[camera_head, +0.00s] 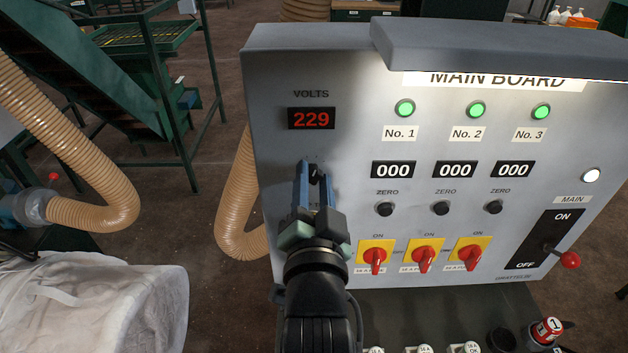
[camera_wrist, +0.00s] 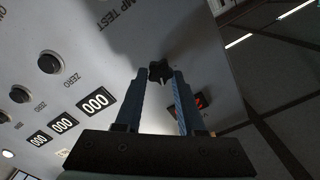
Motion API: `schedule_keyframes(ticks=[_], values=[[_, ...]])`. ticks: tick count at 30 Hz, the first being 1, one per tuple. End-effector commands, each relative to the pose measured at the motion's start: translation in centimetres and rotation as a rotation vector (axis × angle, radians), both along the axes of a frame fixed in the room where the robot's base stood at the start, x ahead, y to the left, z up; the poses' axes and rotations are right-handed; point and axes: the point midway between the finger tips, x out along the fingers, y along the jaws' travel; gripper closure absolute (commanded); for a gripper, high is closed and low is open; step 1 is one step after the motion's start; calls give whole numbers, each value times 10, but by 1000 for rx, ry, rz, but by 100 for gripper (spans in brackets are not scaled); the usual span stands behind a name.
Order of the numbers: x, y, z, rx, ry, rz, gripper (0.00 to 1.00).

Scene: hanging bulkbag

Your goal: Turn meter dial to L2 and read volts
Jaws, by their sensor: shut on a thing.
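The VOLTS display (camera_head: 311,118) on the grey main board (camera_head: 345,80) reads 229 in red digits. Below it is the black meter dial (camera_head: 316,173), a knob mostly hidden by my gripper in the head view. My gripper (camera_head: 314,175) has its two blue fingers around the dial. In the wrist view the dial (camera_wrist: 159,72) sits between the fingertips of my gripper (camera_wrist: 158,78). The dial's position letters are hidden or too small to read, so I cannot tell which one it points to.
Three 000 counters (camera_head: 455,169) with black ZERO knobs (camera_head: 441,208) and red-handled switches (camera_head: 424,256) on yellow plates lie right of my gripper. The MAIN lever (camera_head: 569,260) has a red ball, near OFF. Three green lamps (camera_head: 476,110) are lit. A tan hose (camera_head: 236,205) hangs left of the board.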

Motion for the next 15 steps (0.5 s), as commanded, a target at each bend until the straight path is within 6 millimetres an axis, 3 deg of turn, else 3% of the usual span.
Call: schedule_keyframes(ticks=[2,3,7,15], values=[[0,0,0,-1,1,0,100],[0,0,0,-1,1,0,54],[0,0,0,-1,1,0,31],[0,0,0,-1,0,0,31]])
